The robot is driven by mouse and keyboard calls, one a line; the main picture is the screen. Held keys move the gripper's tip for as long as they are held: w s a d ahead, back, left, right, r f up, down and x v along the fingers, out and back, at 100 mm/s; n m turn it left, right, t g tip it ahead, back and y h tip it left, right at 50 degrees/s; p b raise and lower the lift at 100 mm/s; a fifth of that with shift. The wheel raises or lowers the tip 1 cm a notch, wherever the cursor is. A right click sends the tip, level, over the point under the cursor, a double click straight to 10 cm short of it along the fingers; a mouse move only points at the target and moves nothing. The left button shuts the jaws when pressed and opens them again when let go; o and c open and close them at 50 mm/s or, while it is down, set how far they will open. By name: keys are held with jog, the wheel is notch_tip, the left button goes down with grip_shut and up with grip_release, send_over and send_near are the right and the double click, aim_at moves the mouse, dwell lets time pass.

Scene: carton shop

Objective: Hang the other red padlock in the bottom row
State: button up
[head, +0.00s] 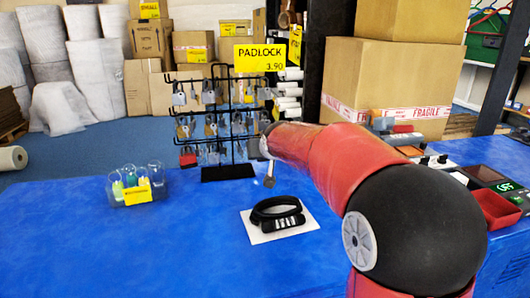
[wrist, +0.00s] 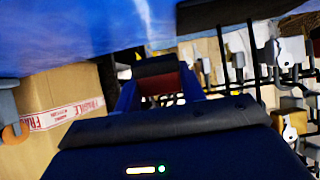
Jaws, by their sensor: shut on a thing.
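The padlock rack (head: 234,120) is a black wire stand with rows of hooks, under a yellow PADLOCK sign (head: 259,57). One red padlock (head: 188,160) hangs at the left of its bottom row. In the wrist view my gripper (wrist: 156,78) is shut on another red padlock (wrist: 162,84), partly hidden between the dark fingers. The rack's hooks and several padlocks (wrist: 292,50) show to the right of it, apart from the gripper; this view is upside down.
A clear bin (head: 138,192) of small items stands on the blue table (head: 190,250) left of the rack. A black coiled lock (head: 277,215) lies on a white card in front. A red tray (head: 495,210) is at the right. The left front of the table is clear.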

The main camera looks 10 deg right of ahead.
jog(key=o, duration=1.3)
